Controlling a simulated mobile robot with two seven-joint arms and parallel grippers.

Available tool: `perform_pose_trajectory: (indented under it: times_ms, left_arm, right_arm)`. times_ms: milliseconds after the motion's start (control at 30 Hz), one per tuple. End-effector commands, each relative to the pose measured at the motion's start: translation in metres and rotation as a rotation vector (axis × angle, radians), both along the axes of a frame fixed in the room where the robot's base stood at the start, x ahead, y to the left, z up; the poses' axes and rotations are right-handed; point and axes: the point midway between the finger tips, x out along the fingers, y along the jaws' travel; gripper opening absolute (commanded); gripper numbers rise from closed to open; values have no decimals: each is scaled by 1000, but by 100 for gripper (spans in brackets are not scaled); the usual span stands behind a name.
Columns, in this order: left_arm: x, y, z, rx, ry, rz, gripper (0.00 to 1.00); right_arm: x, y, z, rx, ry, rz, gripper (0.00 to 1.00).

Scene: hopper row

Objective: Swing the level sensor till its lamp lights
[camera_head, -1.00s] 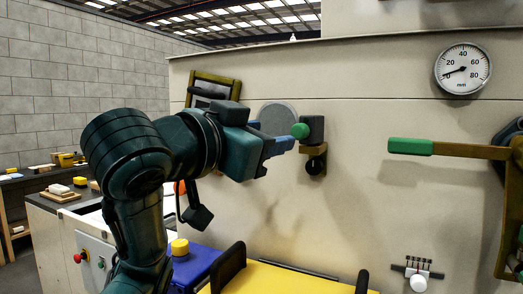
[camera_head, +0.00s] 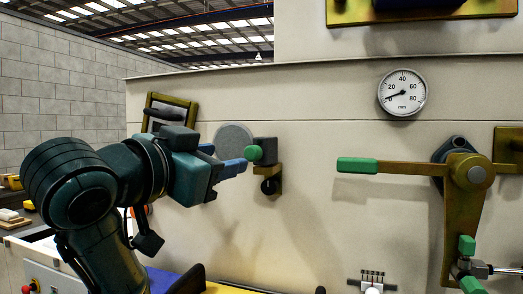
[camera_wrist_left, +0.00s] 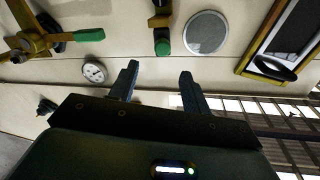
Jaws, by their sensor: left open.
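What looks like the level sensor (camera_head: 265,172) is a dark block on a brass bracket on the pale wall panel, with a green knob (camera_head: 254,153) on its left side. A black round part (camera_head: 269,187) sits under it; I see no lit lamp on it. My left gripper (camera_head: 236,167) is open, its blue fingertips close to the knob at its lower left. In the left wrist view the green knob (camera_wrist_left: 163,47) shows beyond and between the open fingers (camera_wrist_left: 160,85). My right gripper is not in view.
A grey disc (camera_head: 234,141) is on the panel behind my fingers, and a brass-framed box (camera_head: 168,108) is further left. A dial gauge (camera_head: 402,93) is at upper right. A green-handled brass lever (camera_head: 357,165) sticks out at right. The panel between is clear.

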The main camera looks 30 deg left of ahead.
Motion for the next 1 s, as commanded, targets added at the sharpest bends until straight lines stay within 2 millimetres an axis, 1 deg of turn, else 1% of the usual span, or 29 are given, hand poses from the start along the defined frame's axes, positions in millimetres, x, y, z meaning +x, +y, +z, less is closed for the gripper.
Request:
perform_pose_trajectory:
  times_ms: [300,533,567,600,667,700,733,900,1000]
  left_arm:
    - [32,1,5,-1,8,0,48]
    - [50,3,5,0,7,0,48]
    - [55,3,5,-1,9,1,48]
    - [65,4,6,-4,12,0,48]
    - [77,4,5,-4,10,0,48]
    - [85,5,2,-2,6,1,48]
    - [91,5,1,-2,6,1,48]
    - [115,6,0,-1,3,1,48]
    - [124,7,0,0,0,2,48]
  right_arm:
    - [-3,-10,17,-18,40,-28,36]
    - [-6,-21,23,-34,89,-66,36]
    - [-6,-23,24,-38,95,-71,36]
    - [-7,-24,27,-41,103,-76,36]
    - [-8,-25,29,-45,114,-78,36]
    - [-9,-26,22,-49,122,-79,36]
    - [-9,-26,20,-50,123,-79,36]
    - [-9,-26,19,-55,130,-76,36]
    - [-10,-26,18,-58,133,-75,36]
